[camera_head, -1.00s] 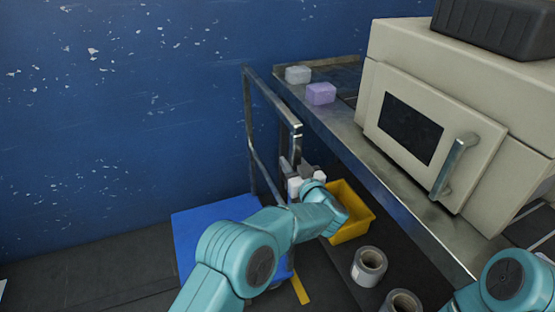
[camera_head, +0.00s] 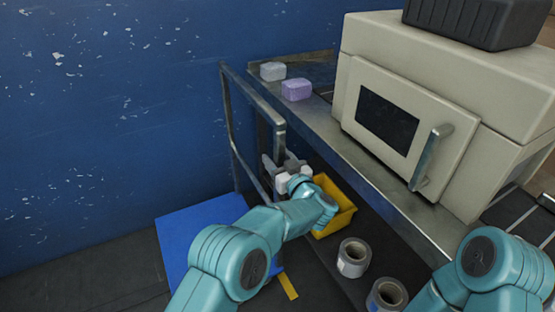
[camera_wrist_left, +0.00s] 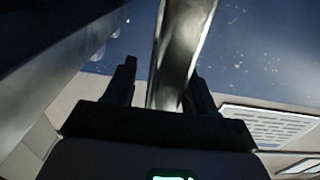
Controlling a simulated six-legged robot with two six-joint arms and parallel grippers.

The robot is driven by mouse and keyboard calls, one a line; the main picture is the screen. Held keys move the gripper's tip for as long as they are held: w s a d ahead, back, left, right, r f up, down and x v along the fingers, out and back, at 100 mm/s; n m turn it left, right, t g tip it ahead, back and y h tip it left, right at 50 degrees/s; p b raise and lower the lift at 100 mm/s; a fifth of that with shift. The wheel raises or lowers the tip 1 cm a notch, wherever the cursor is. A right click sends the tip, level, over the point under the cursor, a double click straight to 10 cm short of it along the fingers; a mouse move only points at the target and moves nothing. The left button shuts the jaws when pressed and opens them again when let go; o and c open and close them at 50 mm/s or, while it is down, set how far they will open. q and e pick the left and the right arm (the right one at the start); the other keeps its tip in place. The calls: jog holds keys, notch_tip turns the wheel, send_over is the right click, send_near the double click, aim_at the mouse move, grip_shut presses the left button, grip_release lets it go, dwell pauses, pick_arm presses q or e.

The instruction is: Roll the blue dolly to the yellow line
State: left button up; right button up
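The blue dolly (camera_head: 190,230) stands on the dark floor by the blue wall, its flat deck partly hidden behind my left arm. Its upright metal handle frame (camera_head: 232,130) rises beside the shelf. A short piece of the yellow line (camera_head: 288,287) shows on the floor just right of the deck, partly hidden by my arm. My left gripper (camera_head: 281,163) is at the handle's near post. In the left wrist view, a metal bar (camera_wrist_left: 176,55) stands between its two fingers, with a gap visible beside the left finger. My right gripper is out of view.
A metal shelf (camera_head: 345,150) with a beige machine (camera_head: 400,110), a lilac block (camera_head: 296,89) and a grey block (camera_head: 273,71) stands to the right. A yellow bin (camera_head: 335,205) and two film rolls (camera_head: 353,257) lie low beneath it, close to my left arm.

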pick_arm(q)
jog(key=p+v, duration=0.1)
jog(key=v, duration=0.6)
jog(key=shift+s+d, duration=0.2)
